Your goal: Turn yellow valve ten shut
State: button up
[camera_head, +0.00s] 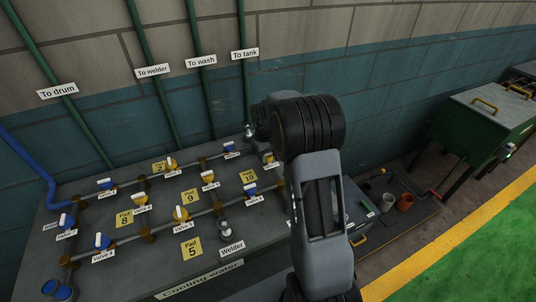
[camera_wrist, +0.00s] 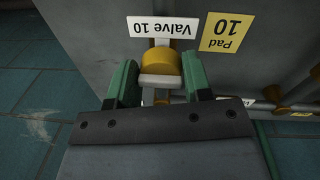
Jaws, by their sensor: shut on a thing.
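Yellow valve ten (camera_wrist: 160,62) is in the middle of the wrist view, with a round yellow body and a pale lever. My gripper (camera_wrist: 159,80) has its two green fingers on either side of the valve's lever and is shut on it. The white "Valve 10" label (camera_wrist: 161,27) lies just beyond the valve, upside down in this view. In the head view, valve ten (camera_head: 267,157) shows at the right end of the panel, partly hidden by my arm. My gripper is hidden behind the arm there.
The yellow Pad 10 plate (camera_wrist: 226,32) lies beside the valve label. The grey panel (camera_head: 110,270) carries several other blue and yellow valves on pipes.

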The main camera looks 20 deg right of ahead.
jog(key=o, duration=0.9)
jog(key=shift+a, duration=0.1)
jog(key=shift+r, duration=0.1)
jog(key=r, duration=0.9)
jog(key=a+r, duration=0.1)
jog(key=r, duration=0.3)
jog(key=shift+s+r, duration=0.15)
jog(key=shift+r, duration=0.15)
jog(key=s+a+t, duration=0.1)
jog(key=s+a, duration=0.2)
jog(key=s, duration=0.4)
jog(key=s+a+f+m+t, duration=0.1)
jog(key=s+a, duration=0.2)
jog(key=s, duration=0.4)
jog(key=s+a+f+m+t, duration=0.1)
jog(key=s+a, duration=0.2)
jog(key=s, duration=0.5)
jog(key=shift+s+a+f+t+y, duration=0.1)
jog(key=shift+a+t+y, duration=0.2)
jog(key=shift+y, duration=0.1)
